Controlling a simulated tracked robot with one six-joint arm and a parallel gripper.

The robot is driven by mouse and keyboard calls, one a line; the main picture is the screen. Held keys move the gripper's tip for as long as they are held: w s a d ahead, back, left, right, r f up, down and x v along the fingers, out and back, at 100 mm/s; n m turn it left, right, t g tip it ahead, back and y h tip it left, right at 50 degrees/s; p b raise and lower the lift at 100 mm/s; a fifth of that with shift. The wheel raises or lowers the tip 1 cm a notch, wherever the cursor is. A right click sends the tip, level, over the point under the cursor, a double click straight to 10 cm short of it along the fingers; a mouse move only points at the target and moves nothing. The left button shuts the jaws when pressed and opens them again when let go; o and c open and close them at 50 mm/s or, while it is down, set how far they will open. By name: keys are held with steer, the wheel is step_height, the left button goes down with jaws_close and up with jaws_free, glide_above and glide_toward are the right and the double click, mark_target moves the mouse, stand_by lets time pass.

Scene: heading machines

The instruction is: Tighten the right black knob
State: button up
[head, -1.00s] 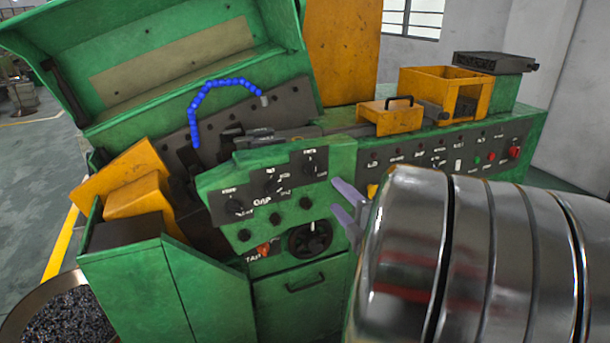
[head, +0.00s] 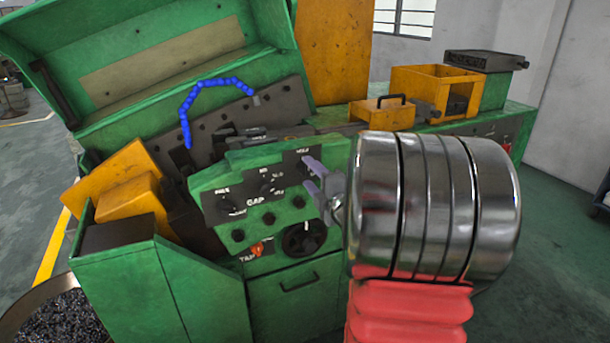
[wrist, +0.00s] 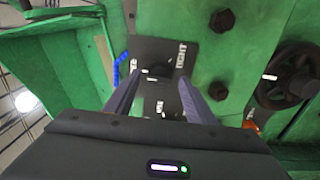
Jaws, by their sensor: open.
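The control panel (head: 220,178) of the green machine carries a row of black knobs on dark plates. The left knob (head: 228,208) and the middle knob (head: 266,185) show clearly in the head view. The right knob is mostly hidden there behind my gripper (head: 310,174). In the wrist view a black knob (wrist: 157,72) with a white mark sits on a dark plate marked "TIGHT". My gripper (wrist: 160,84) is open, its purple fingers pointing toward that knob, one to each side in the picture. I cannot tell whether they touch it.
A black handwheel (head: 304,238) sits below the panel and shows at the right of the wrist view (wrist: 290,76). Bolt heads (wrist: 222,20) stick out near my fingers. A blue hose (head: 184,112) arches behind the panel. Yellow boxes (head: 381,112) stand at the back.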

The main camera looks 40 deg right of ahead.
steer(key=shift+x, duration=0.9)
